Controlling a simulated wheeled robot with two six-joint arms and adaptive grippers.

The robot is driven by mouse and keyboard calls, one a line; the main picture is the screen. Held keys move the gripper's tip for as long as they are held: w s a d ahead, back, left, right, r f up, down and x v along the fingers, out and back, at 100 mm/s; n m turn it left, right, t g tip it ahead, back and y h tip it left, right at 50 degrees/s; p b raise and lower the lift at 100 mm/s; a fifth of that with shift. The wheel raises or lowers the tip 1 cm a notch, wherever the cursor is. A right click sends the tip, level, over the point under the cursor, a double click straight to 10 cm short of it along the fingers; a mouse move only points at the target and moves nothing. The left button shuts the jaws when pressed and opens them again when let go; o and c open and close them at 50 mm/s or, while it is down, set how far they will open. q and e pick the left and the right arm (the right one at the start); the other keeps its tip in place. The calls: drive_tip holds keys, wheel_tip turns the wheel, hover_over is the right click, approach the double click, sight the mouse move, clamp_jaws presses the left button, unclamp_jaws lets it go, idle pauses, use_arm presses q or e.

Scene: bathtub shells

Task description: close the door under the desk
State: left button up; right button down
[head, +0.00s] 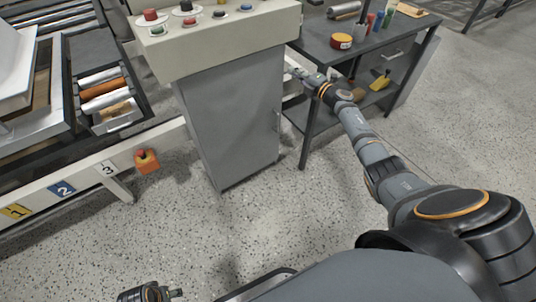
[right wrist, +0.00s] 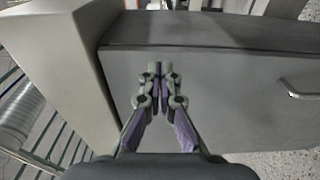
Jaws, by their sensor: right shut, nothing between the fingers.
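The grey door (head: 228,125) is the tall panel under the cream desk (head: 222,48) with buttons on top. Its upright handle (head: 277,121) is near its right edge. The door looks flush or nearly flush with its cabinet; I cannot tell if a small gap is left. My right gripper (head: 291,68) is shut and empty at the desk's right side, near the door's upper right. In the right wrist view the shut fingers (right wrist: 159,72) are in front of the door (right wrist: 220,75), with the handle (right wrist: 301,93) at right; contact is unclear. My left gripper (head: 160,294) is partly cut off at the bottom edge.
A dark workbench (head: 370,45) with a shelf, bottles and a yellow tool stands to the right, behind my right arm. A conveyor frame (head: 85,178) with an orange button box (head: 146,160) is at left. The speckled floor before the door is clear.

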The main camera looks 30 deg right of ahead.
drive_tip(key=shift+s, duration=0.1)
drive_tip(key=v, duration=1.2)
